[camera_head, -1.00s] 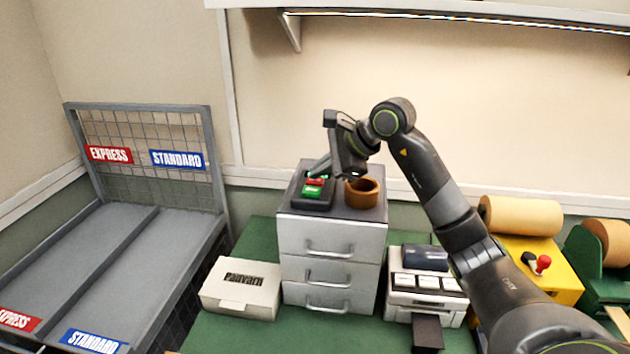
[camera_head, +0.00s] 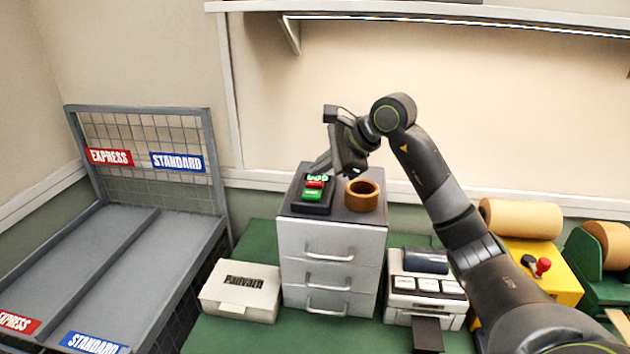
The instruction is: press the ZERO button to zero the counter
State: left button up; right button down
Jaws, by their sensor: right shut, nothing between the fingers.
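The counter (camera_head: 309,207) is a small dark box on top of the grey drawer unit. It has a lit green display (camera_head: 317,177), a red button (camera_head: 314,184) and a green button (camera_head: 312,194). I cannot read which button is marked ZERO, and the display digits are too small to tell. My right gripper (camera_head: 322,168) is shut and empty, pointing down and left just behind and above the counter, by the display. I cannot tell whether it touches the counter. My left gripper is out of view.
A brown round pot (camera_head: 362,196) stands right of the counter, close under my right wrist. The drawer unit (camera_head: 331,248) stands on a green bench between a white box (camera_head: 240,291) and a white device with buttons (camera_head: 426,288). A shelf (camera_head: 450,18) runs above.

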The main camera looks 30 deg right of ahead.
aim_at(320, 184)
jog(key=shift+r, duration=0.1)
jog(key=shift+r+p, duration=1.35)
jog(key=shift+r, duration=1.1)
